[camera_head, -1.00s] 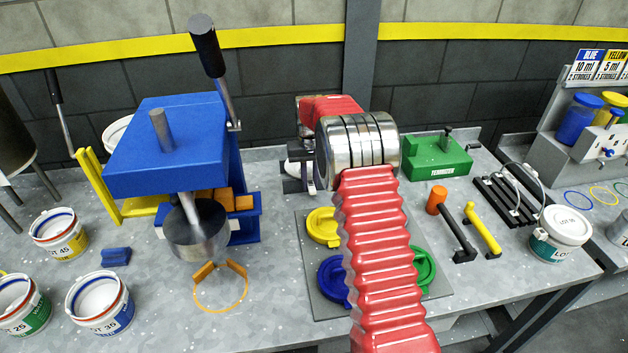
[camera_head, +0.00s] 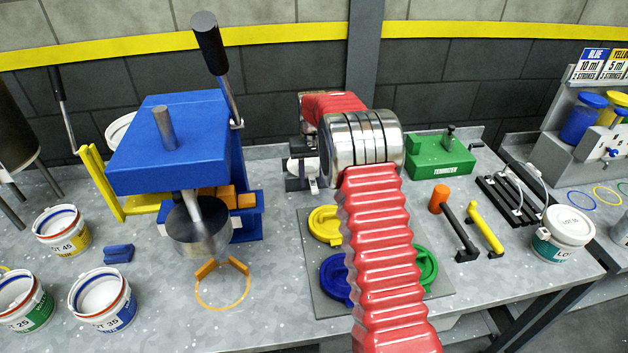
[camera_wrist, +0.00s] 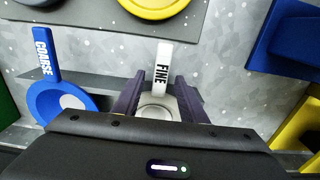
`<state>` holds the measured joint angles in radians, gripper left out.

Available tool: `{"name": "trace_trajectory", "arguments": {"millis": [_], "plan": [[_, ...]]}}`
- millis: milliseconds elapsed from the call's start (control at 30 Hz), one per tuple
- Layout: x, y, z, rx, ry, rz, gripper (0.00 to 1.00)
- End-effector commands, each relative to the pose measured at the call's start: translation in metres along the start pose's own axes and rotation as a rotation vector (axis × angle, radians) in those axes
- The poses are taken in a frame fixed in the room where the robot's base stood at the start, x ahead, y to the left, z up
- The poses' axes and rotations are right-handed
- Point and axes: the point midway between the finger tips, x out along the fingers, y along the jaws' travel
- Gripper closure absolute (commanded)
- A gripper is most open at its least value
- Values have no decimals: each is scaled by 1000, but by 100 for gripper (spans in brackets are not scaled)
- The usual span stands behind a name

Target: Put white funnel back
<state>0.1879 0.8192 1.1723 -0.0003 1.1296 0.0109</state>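The white funnel (camera_wrist: 162,68), its handle marked FINE, lies between the two fingers of my gripper (camera_wrist: 160,92) in the wrist view. Gaps show between the fingertips and the handle, so the gripper looks open around the funnel. The funnel's bowl is partly hidden by the fingers and my wrist housing. A blue funnel (camera_wrist: 62,97) marked COARSE is beside it to the left, next to a dark grey rack bar (camera_wrist: 95,84). In the head view my gripper (camera_head: 305,174) is at the back of the bench, with bits of white at its fingers.
A blue press (camera_head: 165,145) stands close left of my gripper. A grey board (camera_head: 318,290) with yellow, blue and green lids is in front, partly behind my arm. A green device (camera_head: 440,158) stands to the right. Open pails (camera_head: 100,300) are at the front left.

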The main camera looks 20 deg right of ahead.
Motion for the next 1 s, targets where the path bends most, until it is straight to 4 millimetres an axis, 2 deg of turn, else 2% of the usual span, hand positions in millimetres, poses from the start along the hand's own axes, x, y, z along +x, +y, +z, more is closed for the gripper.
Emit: {"name": "trace_trajectory", "arguments": {"millis": [700, 833, 1000], "plan": [[-115, 0, 1, 0, 3, 0, 62], [-125, 0, 1, 0, 0, 0, 62], [-129, 0, 2, 0, -1, 0, 62]]}}
